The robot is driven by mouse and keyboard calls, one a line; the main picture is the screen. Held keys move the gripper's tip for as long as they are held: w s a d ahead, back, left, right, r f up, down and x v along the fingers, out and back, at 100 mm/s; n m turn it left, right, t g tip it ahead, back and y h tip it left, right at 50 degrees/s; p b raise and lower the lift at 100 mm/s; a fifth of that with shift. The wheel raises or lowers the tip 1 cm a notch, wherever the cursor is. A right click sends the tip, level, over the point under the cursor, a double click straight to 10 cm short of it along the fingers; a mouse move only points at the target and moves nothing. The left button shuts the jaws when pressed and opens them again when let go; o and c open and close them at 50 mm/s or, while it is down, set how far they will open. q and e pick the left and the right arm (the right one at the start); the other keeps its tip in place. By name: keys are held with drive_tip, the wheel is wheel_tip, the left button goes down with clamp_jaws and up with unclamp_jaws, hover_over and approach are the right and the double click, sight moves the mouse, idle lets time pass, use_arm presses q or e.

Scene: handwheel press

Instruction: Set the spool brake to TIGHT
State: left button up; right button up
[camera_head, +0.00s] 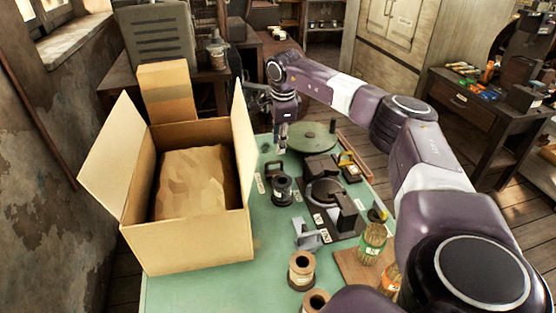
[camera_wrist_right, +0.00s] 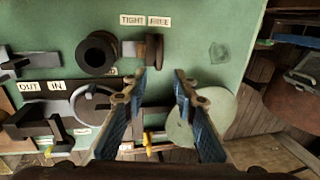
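The spool brake shows in the right wrist view as a dark spool (camera_wrist_right: 97,53) with a short grey bar beside it and a brown block (camera_wrist_right: 154,48) at its right. Above them are the TIGHT label (camera_wrist_right: 132,20) and, to its right, the FREE label (camera_wrist_right: 158,21). The brown block lies below the FREE label. In the head view the spool (camera_head: 282,189) stands on the green table. My right gripper (camera_wrist_right: 158,80) is open and empty, its blue fingers apart just below the brown block in that view. In the head view the right gripper (camera_head: 283,137) hangs above the spool's far side.
A large open cardboard box (camera_head: 190,240) fills the table's left. A round green disc (camera_head: 311,137) lies behind the spool, and a black press (camera_head: 322,190) stands to its right. Green table is bare around the labels.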

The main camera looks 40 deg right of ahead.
sight(278, 162)
drive_tip(key=f, duration=0.2)
drive_tip(key=f+p, duration=0.1)
drive_tip(key=f, duration=0.1)
drive_tip(key=w+f, duration=0.1)
drive_tip(key=f, duration=0.2)
drive_tip(key=shift+w+d, duration=0.1)
drive_tip(key=shift+d, duration=0.25)
drive_tip(key=shift+c, duration=0.2)
clamp_jaws()
